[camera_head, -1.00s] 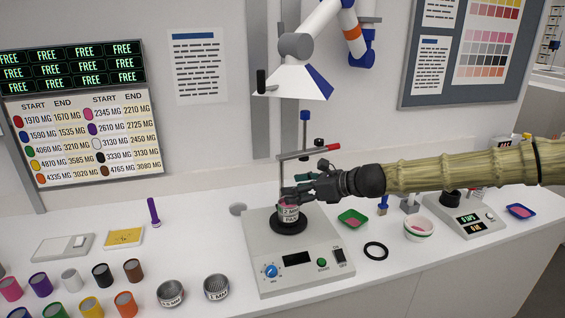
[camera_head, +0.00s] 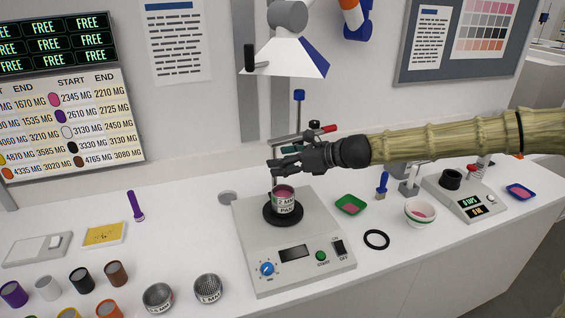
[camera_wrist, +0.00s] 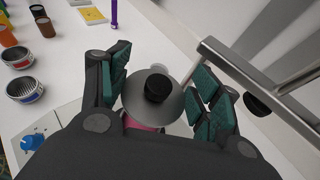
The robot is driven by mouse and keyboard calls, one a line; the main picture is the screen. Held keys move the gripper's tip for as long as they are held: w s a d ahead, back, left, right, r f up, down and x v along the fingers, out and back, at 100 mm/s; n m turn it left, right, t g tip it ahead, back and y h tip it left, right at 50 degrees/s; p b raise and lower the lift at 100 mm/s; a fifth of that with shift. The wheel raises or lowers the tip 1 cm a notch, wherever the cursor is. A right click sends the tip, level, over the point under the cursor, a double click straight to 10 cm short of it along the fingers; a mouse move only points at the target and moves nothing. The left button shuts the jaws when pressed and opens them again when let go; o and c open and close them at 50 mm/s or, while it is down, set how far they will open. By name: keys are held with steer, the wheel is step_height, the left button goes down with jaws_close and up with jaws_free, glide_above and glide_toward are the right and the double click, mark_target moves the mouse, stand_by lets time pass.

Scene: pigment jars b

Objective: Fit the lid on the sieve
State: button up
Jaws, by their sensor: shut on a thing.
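The sieve (camera_head: 285,204), marked 2 MM, stands on its pan on the round black plate of the shaker (camera_head: 320,272). Its top is open and shows pink powder. My gripper (camera_head: 280,170) is just above it. In the wrist view my gripper is shut on the lid (camera_wrist: 171,105), a grey disc with a black knob (camera_wrist: 158,87), held between the green finger pads. A strip of pink shows below the lid's edge there. The lid is hard to make out in the head view, where my fingers hide it.
A clamp bar with a red end (camera_head: 324,129) rises close behind my gripper. Two loose sieves (camera_head: 158,298) and several coloured jars (camera_head: 82,280) stand at the front left. A black ring (camera_head: 376,240), green tray (camera_head: 350,205) and white bowl (camera_head: 420,214) are to the right.

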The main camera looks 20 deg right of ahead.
steer(key=shift+s+f+b, duration=0.3)
steer(key=shift+f+b, duration=0.1)
steer(key=shift+w+f+b, duration=0.2)
steer(key=shift+f+b, duration=0.35)
steer(key=shift+f, duration=0.25)
steer(key=shift+s+f+b, duration=0.1)
steer(key=shift+f+b, duration=0.7)
steer(key=shift+f, duration=0.05)
steer(key=shift+f+b, duration=0.6)
steer(key=shift+f, duration=0.15)
steer(key=shift+f+b, duration=0.95)
steer(key=shift+f, duration=0.2)
steer(key=o, duration=1.1)
steer(key=shift+r, duration=0.1)
steer(key=v, duration=1.2)
